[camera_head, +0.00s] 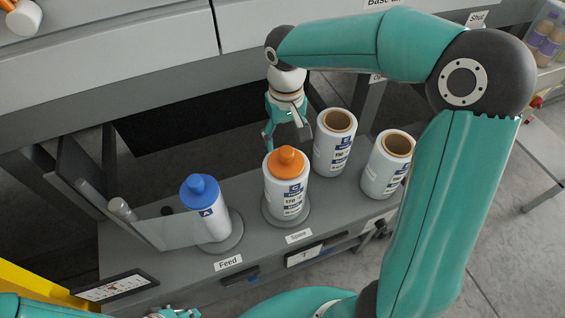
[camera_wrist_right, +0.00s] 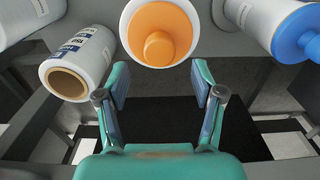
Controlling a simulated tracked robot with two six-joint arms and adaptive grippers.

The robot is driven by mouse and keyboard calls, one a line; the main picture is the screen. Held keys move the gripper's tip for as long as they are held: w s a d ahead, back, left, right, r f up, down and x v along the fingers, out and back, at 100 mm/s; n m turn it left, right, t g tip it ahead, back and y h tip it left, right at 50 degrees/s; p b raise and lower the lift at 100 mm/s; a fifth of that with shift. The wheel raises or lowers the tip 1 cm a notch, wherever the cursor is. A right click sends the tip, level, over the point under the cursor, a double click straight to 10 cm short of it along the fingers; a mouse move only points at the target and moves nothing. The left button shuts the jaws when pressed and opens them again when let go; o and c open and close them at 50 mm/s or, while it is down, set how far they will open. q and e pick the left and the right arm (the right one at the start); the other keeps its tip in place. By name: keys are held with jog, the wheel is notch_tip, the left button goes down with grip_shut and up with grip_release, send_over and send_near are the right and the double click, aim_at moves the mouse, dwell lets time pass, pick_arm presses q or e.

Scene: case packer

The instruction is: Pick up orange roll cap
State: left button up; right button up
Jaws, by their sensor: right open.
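The orange roll cap (camera_head: 286,160) sits on top of a white labelled roll (camera_head: 288,192), upright on the round base marked Spare. My right gripper (camera_head: 284,142) is just behind and above the cap, open and empty. In the right wrist view the orange cap (camera_wrist_right: 160,36) lies beyond the open fingers (camera_wrist_right: 163,90), centred between them and apart from them. Part of my left gripper (camera_head: 178,313) shows at the bottom edge of the head view; its jaws are not clear.
A roll with a blue cap (camera_head: 200,190) stands on the Feed base to the left. Two uncapped rolls (camera_head: 335,142) (camera_head: 388,165) stand close on the right. A clear sloping panel (camera_head: 150,225) and a tablet (camera_head: 115,287) are at the left. A grey machine frame (camera_head: 110,55) runs behind.

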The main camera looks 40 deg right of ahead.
aim_at(286, 150)
jog(key=shift+s+f+p, duration=0.15)
jog(key=shift+f+p, duration=0.2)
jog(key=shift+f, duration=2.35)
grip_shut()
